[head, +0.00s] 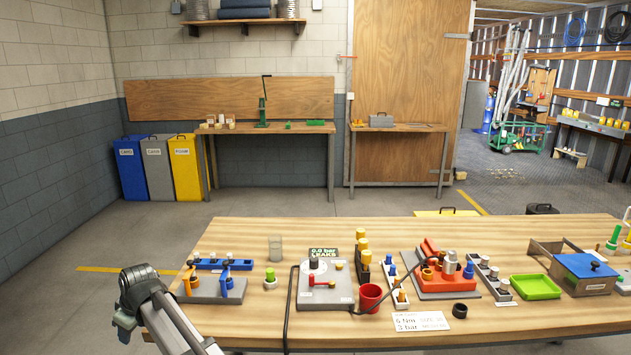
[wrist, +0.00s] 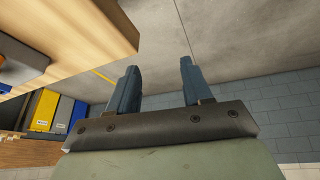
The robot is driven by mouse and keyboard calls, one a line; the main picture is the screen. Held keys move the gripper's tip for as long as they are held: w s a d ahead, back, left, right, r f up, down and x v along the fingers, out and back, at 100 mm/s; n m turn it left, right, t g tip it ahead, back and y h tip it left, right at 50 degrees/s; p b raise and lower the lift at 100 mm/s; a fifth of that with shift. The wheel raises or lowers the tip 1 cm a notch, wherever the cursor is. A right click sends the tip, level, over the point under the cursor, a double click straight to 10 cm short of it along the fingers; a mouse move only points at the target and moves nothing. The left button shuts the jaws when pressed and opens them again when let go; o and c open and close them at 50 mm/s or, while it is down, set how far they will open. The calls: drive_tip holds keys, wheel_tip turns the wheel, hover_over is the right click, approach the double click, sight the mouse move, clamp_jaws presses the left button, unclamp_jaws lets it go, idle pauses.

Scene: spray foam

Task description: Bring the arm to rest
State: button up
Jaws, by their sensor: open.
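My gripper (wrist: 158,70) shows in the wrist view with its two blue-grey fingers apart. Nothing is between them, only grey floor behind. The wooden workbench (wrist: 90,25) edge is at the upper left of that view, to one side of the fingers and apart from them. In the head view my arm rises at the lower left, in front of the left end of the workbench (head: 240,240). I cannot make out the fingers in the head view.
The workbench holds a red cup (head: 370,297), a gauge panel (head: 325,290), a black hose, a green tray (head: 535,287) and a blue-lidded box (head: 585,267). Blue, grey and yellow bins (head: 186,167) stand by the far wall. Floor left of the workbench is clear.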

drive_tip(key=s+a+f+n+g, duration=0.1)
drive_tip(key=s+a+f+g, duration=0.15)
drive_tip(key=s+f, duration=0.45)
drive_tip(key=s+a+f+n+g, duration=0.1)
drive_tip(key=s+a+f+n, duration=0.15)
drive_tip(key=s+f, duration=0.55)
drive_tip(key=s+d+f+g, duration=0.15)
drive_tip(key=d+f, duration=0.25)
drive_tip(key=f, duration=0.7)
drive_tip(key=d+f+m+h, duration=0.1)
drive_tip(key=d+f+m, duration=0.35)
drive_tip(key=d, duration=0.85)
drive_tip(key=w+d+f+m+h, duration=0.1)
drive_tip(key=d+f+m, duration=0.1)
drive_tip(key=d+f, duration=0.75)
drive_tip(key=d+f+m+h, duration=0.1)
drive_tip(key=d+f+m, duration=0.25)
drive_tip(key=d, duration=1.15)
drive_tip(key=s+d+f+m+g+h, duration=0.1)
drive_tip(key=s+d+m, duration=0.3)
drive_tip(key=s+d, duration=0.6)
drive_tip(key=s+d+f+m+g, duration=0.3)
drive_tip(key=s+d+m, duration=0.2)
drive_tip(key=s+d, duration=0.6)
drive_tip(key=d, duration=0.6)
drive_tip(key=shift+d+h, duration=0.25)
drive_tip(key=shift+h, duration=0.15)
